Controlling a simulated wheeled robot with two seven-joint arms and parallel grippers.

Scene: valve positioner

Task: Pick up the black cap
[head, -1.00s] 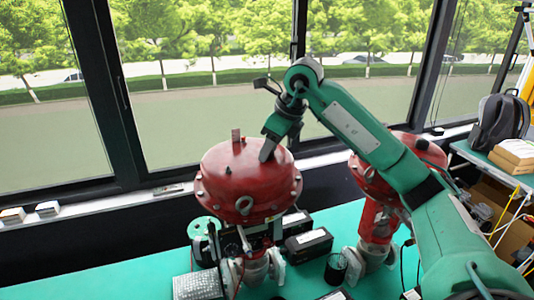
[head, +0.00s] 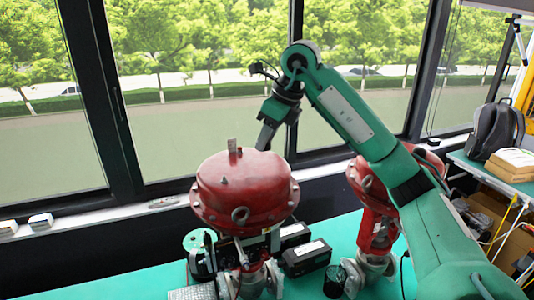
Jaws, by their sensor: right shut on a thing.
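My right gripper (head: 264,138) hangs with its dark fingers pointing down, just above and behind the top of the near red valve actuator (head: 240,190). Its fingers are shut on a small dark thing, which I take to be the black cap; its outline cannot be told from the dark fingers. The fingertips look clear of the dome. A small upright grey-brown piece (head: 232,146) stands on the dome top. My left gripper is not in view.
A second red valve (head: 372,195) stands right of the first on the green table (head: 120,287). Dark boxes (head: 306,257), a green-topped spool (head: 199,240) and a dark cup (head: 335,281) stand around the valve bases. Windows close off the back.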

